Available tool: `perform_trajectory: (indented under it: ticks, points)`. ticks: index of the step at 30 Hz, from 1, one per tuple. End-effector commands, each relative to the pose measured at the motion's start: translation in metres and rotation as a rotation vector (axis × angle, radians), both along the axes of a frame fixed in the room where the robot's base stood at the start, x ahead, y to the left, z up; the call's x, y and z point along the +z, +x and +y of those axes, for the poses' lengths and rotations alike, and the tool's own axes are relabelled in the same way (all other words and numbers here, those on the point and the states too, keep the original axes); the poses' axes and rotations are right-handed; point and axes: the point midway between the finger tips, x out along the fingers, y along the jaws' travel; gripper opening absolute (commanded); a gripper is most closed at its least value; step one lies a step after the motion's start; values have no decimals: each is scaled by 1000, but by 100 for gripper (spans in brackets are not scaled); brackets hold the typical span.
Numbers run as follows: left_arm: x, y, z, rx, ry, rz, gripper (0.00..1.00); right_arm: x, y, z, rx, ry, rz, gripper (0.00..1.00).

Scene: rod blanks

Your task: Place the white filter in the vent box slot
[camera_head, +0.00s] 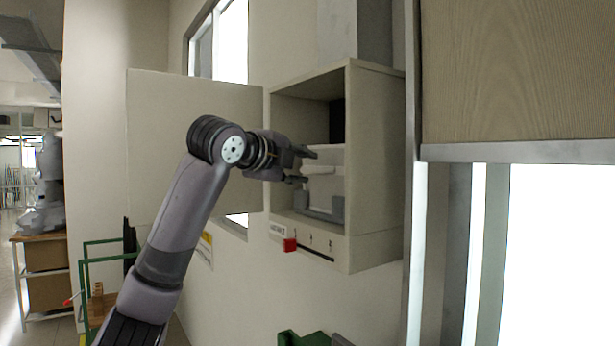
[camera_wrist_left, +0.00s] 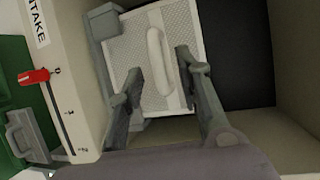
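The white filter (camera_head: 323,180) stands inside the open vent box (camera_head: 375,170). Its lower edge is at a grey slot bracket (camera_head: 322,213); I cannot tell how deep it sits. In the left wrist view the filter (camera_wrist_left: 203,35) shows a mesh face and a raised white handle (camera_wrist_left: 156,62). The grey bracket (camera_wrist_left: 104,24) shows along its left side. My left gripper (camera_head: 309,166) is at the box opening, in front of the filter. In the left wrist view its fingers (camera_wrist_left: 158,82) are apart, one on each side of the handle, with gaps visible. My right gripper is not in view.
The box door (camera_head: 190,130) is swung open to the left. A red slider (camera_head: 290,245) sits at the 0 end of a scale on the box's lower front. A wood-faced cabinet (camera_head: 515,75) is at the upper right. Green items (camera_head: 300,339) are below the box.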

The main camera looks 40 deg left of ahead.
Motion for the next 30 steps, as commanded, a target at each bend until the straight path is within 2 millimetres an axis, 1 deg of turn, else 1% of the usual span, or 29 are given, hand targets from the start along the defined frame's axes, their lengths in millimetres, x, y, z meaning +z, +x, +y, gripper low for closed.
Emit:
perform_trajectory:
  ticks: [1, 6, 9, 12, 15, 19, 27, 30]
  points:
    - [-2, -13, -1, 0, 1, -8, 32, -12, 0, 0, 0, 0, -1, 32]
    - [6, -48, -7, 0, 1, -7, 32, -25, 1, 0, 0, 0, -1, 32]
    - [9, -64, -9, 0, 1, -5, 32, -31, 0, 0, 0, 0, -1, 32]
    - [12, -75, -11, 0, 0, -3, 32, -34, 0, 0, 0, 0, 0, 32]
    - [14, -81, -12, 0, 0, -3, 32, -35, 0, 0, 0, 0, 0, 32]
    - [15, -83, -12, 1, 0, 0, 32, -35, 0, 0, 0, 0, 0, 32]
    - [14, -82, -12, 0, 0, 1, 32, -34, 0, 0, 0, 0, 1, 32]
    - [8, -76, -16, -2, -4, 11, 32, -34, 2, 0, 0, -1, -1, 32]
